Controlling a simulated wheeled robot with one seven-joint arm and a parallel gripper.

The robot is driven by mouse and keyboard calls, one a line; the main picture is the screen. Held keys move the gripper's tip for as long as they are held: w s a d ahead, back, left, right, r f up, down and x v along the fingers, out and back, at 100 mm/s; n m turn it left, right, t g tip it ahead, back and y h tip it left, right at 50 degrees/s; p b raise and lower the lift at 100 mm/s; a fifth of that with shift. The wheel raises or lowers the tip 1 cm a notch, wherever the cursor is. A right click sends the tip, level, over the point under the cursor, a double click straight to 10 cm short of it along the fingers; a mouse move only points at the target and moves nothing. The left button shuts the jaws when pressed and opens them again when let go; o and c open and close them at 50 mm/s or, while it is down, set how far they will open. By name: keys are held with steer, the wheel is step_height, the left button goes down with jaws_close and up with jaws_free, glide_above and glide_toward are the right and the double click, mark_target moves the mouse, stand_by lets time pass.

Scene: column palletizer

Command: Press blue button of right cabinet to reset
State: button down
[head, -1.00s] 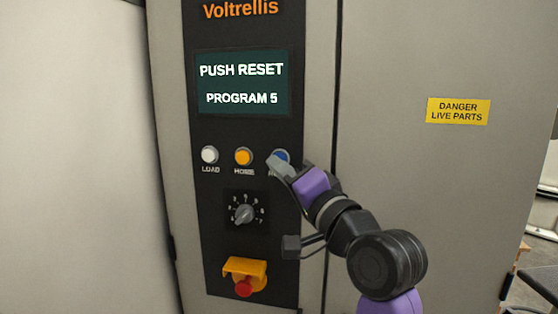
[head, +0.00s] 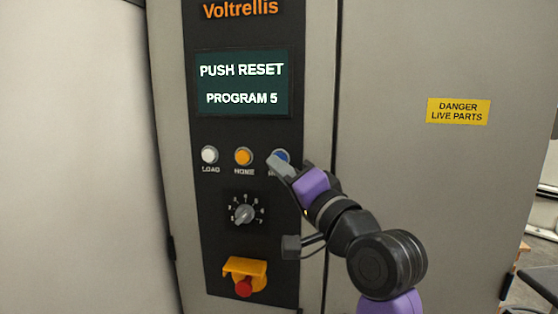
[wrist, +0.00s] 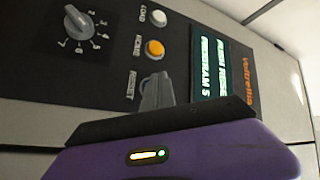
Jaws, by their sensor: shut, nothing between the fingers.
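The cabinet (head: 318,60) has a black control panel with a screen (head: 243,84) reading "PUSH RESET PROGRAM 5". The blue button (head: 282,155) is the rightmost of a row of three; my gripper partly covers it in the head view. My gripper (head: 277,163) is shut and empty, its fingertips in front of the lower left of the blue button. In the wrist view the shut fingers (wrist: 155,92) point at the spot by the RESET label (wrist: 130,86) and hide most of the button. I cannot tell whether the tips touch it.
A white button (head: 209,155) and an orange button (head: 243,157) sit to the left. A rotary dial (head: 243,214) and a red stop button (head: 243,287) under a yellow guard are below. A yellow danger sign (head: 458,111) is on the right door.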

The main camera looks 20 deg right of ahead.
steer(key=shift+w, duration=0.1)
steer(key=shift+w+d, duration=0.25)
steer(key=shift+w+d, duration=0.25)
steer(key=shift+w, duration=0.05)
stand_by(1.0)
steer(key=shift+s+a, duration=0.1)
steer(key=shift+s+a+p, duration=0.35)
steer(key=shift+s+p, duration=0.05)
steer(key=shift+s, duration=0.15)
steer(key=shift+s+a+p, duration=0.35)
steer(key=shift+s+a, duration=0.4)
steer(key=shift+s, duration=0.25)
steer(key=shift+s+a+p, duration=0.3)
steer(key=shift+s+a, duration=0.45)
steer(key=shift+s, duration=0.25)
